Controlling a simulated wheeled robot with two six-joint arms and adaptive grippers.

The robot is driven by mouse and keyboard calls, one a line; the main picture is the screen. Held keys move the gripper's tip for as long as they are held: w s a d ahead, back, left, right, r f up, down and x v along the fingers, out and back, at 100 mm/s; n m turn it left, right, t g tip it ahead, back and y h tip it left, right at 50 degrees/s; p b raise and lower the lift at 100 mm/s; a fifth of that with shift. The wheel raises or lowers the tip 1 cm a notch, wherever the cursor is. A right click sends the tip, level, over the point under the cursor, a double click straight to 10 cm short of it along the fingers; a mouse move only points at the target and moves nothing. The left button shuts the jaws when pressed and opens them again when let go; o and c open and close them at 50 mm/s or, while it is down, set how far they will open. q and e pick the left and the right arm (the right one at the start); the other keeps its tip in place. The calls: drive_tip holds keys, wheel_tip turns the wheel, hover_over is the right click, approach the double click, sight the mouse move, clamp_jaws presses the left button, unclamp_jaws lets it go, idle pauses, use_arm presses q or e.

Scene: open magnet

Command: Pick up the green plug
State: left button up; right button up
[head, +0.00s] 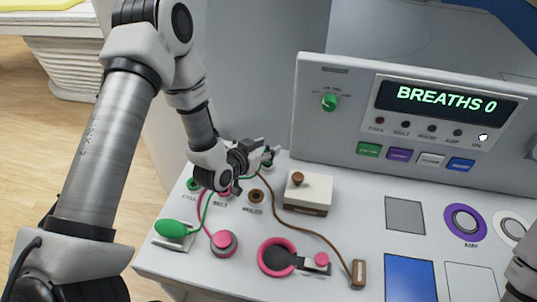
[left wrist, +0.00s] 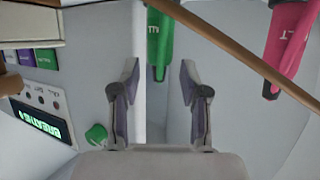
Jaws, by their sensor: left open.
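The green plug (left wrist: 160,40) hangs in from the top of the left wrist view. Its lower end lies between the two open fingers of my left gripper (left wrist: 160,76), with a gap on each side. A little green shows just below the gripper (head: 268,151) in the head view, where the gripper hides most of that spot at the panel's back left. A pink plug (left wrist: 290,42) is to the right of the green one in the wrist view. My right gripper is out of view.
A green bulb (head: 173,229), a pink knob (head: 223,243) and a pink ring (head: 278,257) sit on the panel's front left. A white box with a brown knob (head: 308,191) stands right of the gripper. The brown plug (head: 358,273) lies in front. An upright display (head: 448,99) stands behind.

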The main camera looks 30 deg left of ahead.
use_arm(q)
drive_tip(key=shift+s+r, duration=0.15)
drive_tip(key=shift+s, duration=0.05)
drive_tip(key=shift+s+r, duration=0.1)
drive_tip(key=shift+s, duration=0.05)
drive_tip(key=c, duration=0.6)
clamp_jaws()
